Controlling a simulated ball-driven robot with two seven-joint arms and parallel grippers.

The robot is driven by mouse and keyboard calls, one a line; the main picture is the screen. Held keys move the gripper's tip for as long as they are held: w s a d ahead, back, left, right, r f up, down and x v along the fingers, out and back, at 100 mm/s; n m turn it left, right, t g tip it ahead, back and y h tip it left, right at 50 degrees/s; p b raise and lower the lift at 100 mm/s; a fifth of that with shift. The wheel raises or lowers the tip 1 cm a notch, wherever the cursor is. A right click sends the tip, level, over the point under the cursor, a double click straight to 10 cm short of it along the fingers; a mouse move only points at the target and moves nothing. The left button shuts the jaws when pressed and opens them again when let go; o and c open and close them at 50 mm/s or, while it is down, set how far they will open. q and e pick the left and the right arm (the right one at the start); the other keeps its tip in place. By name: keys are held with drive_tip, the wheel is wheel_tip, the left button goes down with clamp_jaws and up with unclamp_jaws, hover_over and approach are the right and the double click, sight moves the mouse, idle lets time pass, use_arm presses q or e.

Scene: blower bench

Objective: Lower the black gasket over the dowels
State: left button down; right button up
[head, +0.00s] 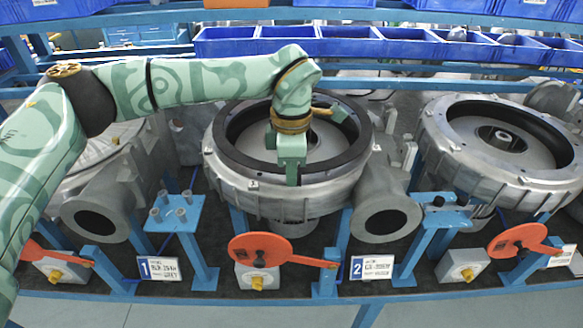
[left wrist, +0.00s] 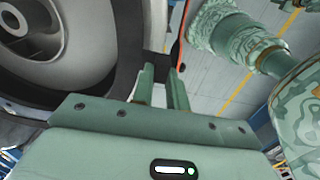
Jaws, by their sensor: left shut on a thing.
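The black gasket (head: 240,168) is a wide flat ring over the middle blower housing (head: 225,180), around its round opening. My left gripper (head: 291,178) is above the ring's near side, fingers pointing down, shut on its edge. In the left wrist view, the two fingers (left wrist: 163,88) close on a dark piece of the gasket (left wrist: 156,64). I cannot tell whether the gasket touches the housing or hangs just above it. The dowels are not clearly visible on the rim; my gripper hides part of the near side. My right gripper is not in view.
A second blower housing (head: 440,155) with a dark ring stands at the right. A blue stand with several grey pegs (head: 176,212) is front left. Orange levers (head: 262,250) line the front edge. Blue bins (head: 410,48) run along the back. Another housing is partly behind my left arm.

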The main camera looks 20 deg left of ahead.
use_arm(q)
drive_tip(key=shift+f+b, duration=0.3)
drive_tip(key=shift+f, duration=0.6)
idle(1.3)
drive_tip(key=c, duration=1.3)
unclamp_jaws()
drive_tip(key=shift+r, duration=0.15)
wheel_tip(320, 180, up, 16)
drive_tip(key=shift+r, duration=0.1)
